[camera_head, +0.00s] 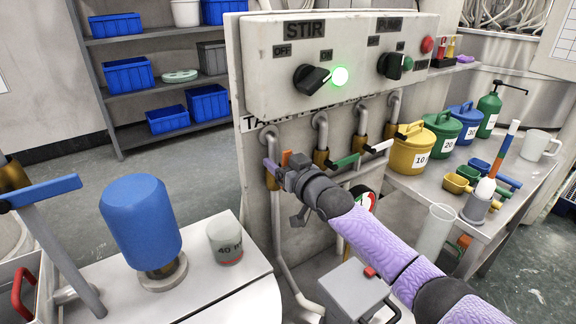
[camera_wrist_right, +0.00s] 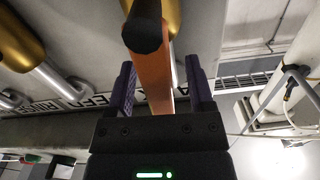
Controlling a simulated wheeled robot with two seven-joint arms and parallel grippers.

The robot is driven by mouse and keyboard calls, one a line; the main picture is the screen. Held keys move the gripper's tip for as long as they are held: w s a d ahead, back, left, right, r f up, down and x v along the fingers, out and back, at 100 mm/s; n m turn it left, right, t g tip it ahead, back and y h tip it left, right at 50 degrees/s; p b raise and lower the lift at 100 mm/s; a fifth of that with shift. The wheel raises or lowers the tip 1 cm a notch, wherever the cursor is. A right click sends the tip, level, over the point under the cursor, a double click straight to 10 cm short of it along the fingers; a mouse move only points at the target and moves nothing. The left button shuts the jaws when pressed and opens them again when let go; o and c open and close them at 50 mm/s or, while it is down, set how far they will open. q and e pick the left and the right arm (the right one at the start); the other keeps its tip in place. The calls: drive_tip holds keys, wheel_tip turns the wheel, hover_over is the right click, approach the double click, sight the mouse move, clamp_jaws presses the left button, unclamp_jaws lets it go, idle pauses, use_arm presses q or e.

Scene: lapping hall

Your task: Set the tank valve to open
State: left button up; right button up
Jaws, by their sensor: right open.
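In the right wrist view, the orange handle (camera_wrist_right: 155,75) with a dark end runs between the two purple fingers of my right gripper (camera_wrist_right: 160,88). The fingers are open, with a visible gap on each side of the handle. The brass valve body is largely hidden, and I cannot tell the valve's setting. My left gripper is out of view.
A green handle (camera_head: 347,161) and a white handle (camera_head: 378,146) are on valves just right. The control panel (camera_head: 340,60) overhangs the valves and has a lit green lamp. A blue cylinder (camera_head: 140,222) and a cup (camera_head: 225,241) stand front left. Canisters stand on a table at right.

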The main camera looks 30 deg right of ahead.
drive_tip(key=s+d+p, duration=0.1)
drive_tip(key=s+p, duration=0.2)
drive_tip(key=s, duration=0.6)
drive_tip(key=shift+s+d, duration=0.15)
drive_tip(key=shift+s, duration=0.1)
